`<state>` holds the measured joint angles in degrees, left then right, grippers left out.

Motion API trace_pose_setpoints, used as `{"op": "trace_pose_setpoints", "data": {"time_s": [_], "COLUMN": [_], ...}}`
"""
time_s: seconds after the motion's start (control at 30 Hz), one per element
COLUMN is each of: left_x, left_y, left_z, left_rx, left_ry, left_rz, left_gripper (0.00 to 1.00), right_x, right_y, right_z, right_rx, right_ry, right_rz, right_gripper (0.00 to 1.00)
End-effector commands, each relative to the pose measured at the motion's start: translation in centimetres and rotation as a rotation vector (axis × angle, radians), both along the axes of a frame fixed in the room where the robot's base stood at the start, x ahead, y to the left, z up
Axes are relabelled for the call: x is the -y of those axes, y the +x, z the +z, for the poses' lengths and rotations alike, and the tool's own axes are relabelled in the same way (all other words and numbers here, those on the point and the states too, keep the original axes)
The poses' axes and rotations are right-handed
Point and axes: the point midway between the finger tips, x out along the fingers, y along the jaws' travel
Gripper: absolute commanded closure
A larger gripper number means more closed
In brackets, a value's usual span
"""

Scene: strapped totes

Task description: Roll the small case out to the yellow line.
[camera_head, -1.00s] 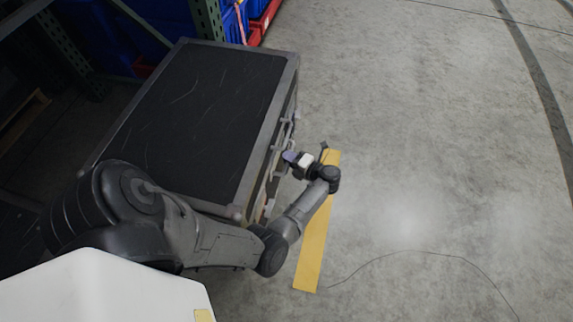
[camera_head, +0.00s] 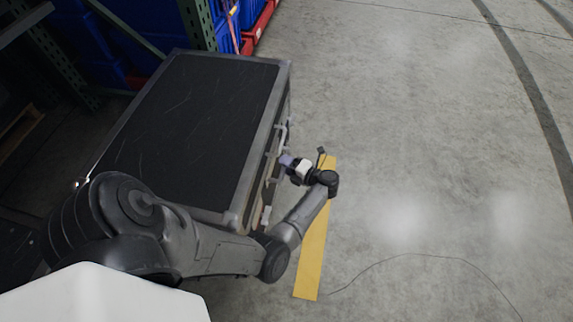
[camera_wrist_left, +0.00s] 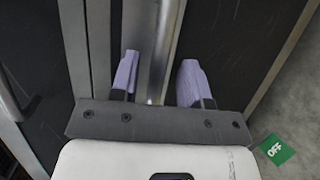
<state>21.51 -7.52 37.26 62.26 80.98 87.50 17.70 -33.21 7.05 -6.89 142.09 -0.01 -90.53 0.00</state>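The case (camera_head: 190,130) is a large black box with grey metal edges, seen from above at left of centre in the head view. Its front face, with metal handles and latches, looks toward the yellow line (camera_head: 313,255) on the floor. A strip of floor shows between them. My left gripper (camera_head: 285,160) is at this front face. In the left wrist view, its two lilac fingers (camera_wrist_left: 157,78) stand apart, one on each side of a shiny metal bar (camera_wrist_left: 160,45). I see gaps beside the bar and cannot tell any contact. My right gripper is not in view.
Green rack posts (camera_head: 197,25) stand behind the case, with blue bins (camera_head: 225,22) and red bins (camera_head: 262,20) beyond. The grey concrete floor (camera_head: 420,150) right of the line is clear. A thin dark crack runs across it.

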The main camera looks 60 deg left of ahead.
Motion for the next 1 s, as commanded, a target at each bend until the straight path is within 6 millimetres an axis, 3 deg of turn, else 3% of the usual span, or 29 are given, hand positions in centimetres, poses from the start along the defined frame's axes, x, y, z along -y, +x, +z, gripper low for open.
{"op": "trace_pose_setpoints", "data": {"time_s": [0.33, 0.8, 1.0], "left_x": [1.2, 8.8, 10.9], "left_y": [0.8, 5.0, 6.1], "left_z": [0.5, 2.0, 2.4], "left_rx": [0.003, 0.000, 0.001], "left_ry": [-0.002, -0.002, -0.002], "left_rz": [-0.002, -0.001, 0.000], "left_gripper": [0.58, 0.58, 0.58], "right_x": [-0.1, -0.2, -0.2], "right_y": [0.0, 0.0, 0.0], "right_z": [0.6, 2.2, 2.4], "right_rx": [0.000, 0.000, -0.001], "right_ry": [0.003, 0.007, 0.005], "right_rz": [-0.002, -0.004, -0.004], "right_gripper": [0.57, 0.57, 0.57]}}
